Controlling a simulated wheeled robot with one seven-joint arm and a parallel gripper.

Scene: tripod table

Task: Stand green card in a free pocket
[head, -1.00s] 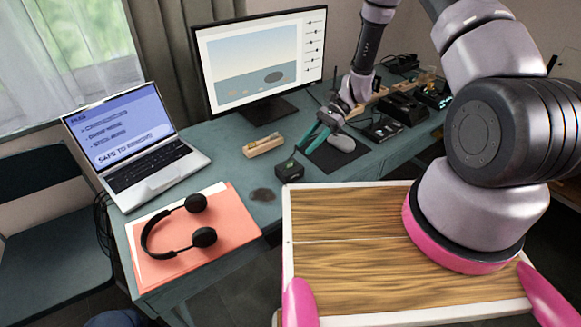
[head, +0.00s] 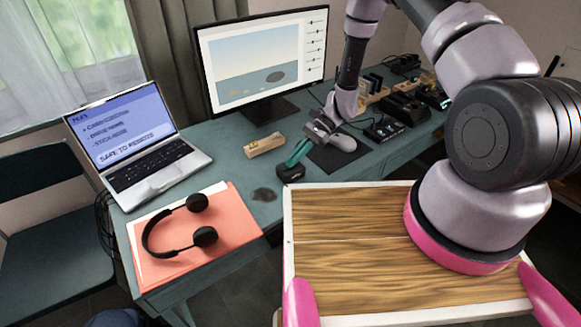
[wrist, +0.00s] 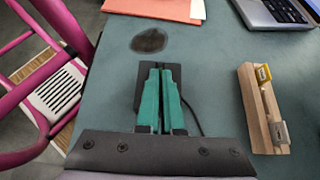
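My gripper (head: 288,166) points down at a small black box (head: 293,175) on the near part of the table. In the wrist view its two teal fingers (wrist: 163,72) lie close together over that black box (wrist: 144,82), with a thin dark gap between them. I cannot make out the green card; anything at the fingertips is hidden, so I cannot tell if they hold something. A wooden card holder (head: 265,146) stands to the left and behind; it also shows in the wrist view (wrist: 259,110), with a yellow card (wrist: 263,73) and a grey card (wrist: 280,131) standing in it.
A laptop (head: 140,150), a monitor (head: 262,62) and coral folders (head: 225,225) with headphones (head: 196,203) surround the area. A mouse (head: 343,142) lies on a dark mat. A dark stain (head: 264,194) marks the table beside the black box.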

